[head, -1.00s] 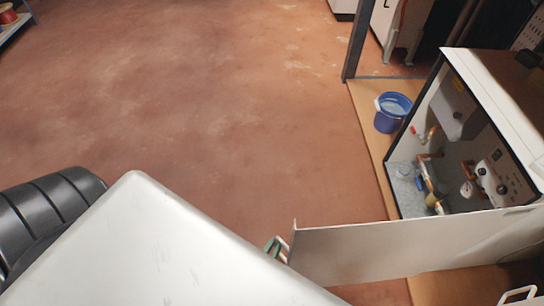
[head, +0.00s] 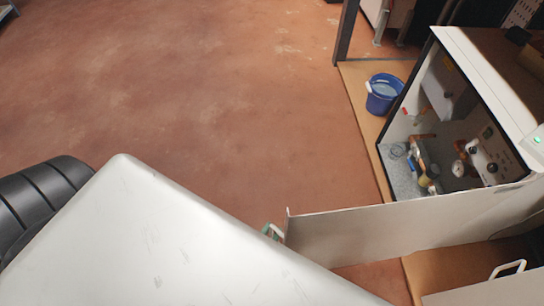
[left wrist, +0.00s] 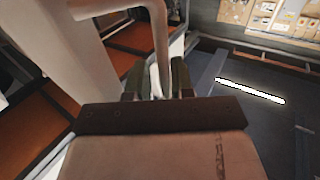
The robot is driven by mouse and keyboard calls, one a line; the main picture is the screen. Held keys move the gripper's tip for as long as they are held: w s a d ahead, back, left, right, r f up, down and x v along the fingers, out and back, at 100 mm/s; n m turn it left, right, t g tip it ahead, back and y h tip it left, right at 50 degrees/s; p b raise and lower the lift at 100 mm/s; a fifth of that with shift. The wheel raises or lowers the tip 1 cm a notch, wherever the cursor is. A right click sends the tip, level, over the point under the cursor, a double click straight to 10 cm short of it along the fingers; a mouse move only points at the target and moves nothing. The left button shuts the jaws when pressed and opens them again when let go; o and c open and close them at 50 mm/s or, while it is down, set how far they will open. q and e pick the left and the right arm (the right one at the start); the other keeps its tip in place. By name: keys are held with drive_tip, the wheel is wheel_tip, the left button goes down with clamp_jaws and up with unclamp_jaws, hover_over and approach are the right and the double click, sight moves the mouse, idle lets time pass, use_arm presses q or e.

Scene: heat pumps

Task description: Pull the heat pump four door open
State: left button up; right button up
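A heat pump cabinet (head: 480,75) stands at the right of the head view, with pipes and gauges showing inside. Its white door (head: 390,238) stands wide open, its free edge toward the middle of the picture. My left gripper (head: 272,231) is at that free edge, mostly hidden behind my white arm. In the left wrist view my left gripper's dark fingers (left wrist: 158,80) are closed around the pale bar of the door handle (left wrist: 157,35). My right gripper is not in view.
A blue bucket (head: 384,94) with water stands on the tan floor strip beside the cabinet. Another white panel with a handle (head: 508,268) is at the lower right. The reddish floor (head: 200,100) to the left is wide and clear.

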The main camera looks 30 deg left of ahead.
use_arm(q)
drive_tip(key=shift+s, duration=0.1)
drive_tip(key=s, duration=1)
drive_tip(key=shift+s+d, duration=0.2)
drive_tip(key=shift+s, duration=0.1)
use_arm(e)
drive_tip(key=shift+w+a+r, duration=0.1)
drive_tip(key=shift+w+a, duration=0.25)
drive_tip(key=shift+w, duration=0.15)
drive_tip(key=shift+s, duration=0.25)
